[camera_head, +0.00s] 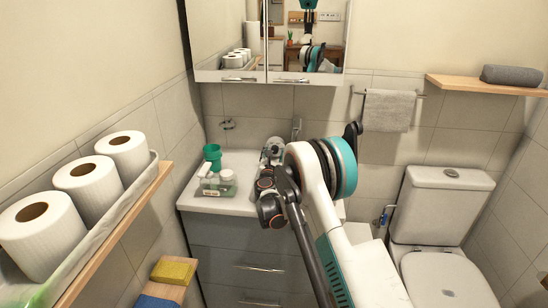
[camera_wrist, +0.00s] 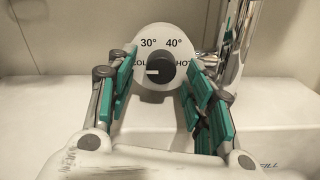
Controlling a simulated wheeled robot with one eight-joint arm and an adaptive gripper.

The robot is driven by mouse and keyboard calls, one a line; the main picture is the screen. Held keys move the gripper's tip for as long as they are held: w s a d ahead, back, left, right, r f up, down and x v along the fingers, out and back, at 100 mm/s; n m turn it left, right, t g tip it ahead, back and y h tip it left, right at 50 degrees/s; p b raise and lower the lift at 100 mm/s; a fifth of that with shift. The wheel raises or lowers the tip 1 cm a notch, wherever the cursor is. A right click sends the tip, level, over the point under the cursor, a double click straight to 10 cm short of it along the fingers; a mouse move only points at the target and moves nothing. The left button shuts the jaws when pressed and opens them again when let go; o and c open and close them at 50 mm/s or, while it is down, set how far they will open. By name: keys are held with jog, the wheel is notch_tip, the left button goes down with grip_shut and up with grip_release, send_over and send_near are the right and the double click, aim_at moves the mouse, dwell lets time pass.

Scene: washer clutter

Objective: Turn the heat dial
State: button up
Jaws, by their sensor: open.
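The heat dial (camera_wrist: 161,73) is a black knob on a white round plate (camera_wrist: 152,45) marked 30°, 40°, COLD and HOT, in the wrist view. Its white mark points left, toward COLD. My gripper (camera_wrist: 157,78) is open, with one green-padded finger on the left of the knob and one on the right. I see no clear contact between the pads and the knob. In the head view my gripper (camera_head: 271,155) is over the back of the washbasin counter, and the dial cannot be made out there.
A chrome faucet (camera_wrist: 232,45) stands right behind the right finger. A mirror cabinet (camera_head: 225,74) hangs above. A toilet (camera_head: 440,230) stands at the right.

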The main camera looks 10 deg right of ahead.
jog(key=shift+w, duration=0.2)
jog(key=shift+d, duration=0.1)
jog(key=shift+c, duration=0.4)
jog(key=c, duration=1)
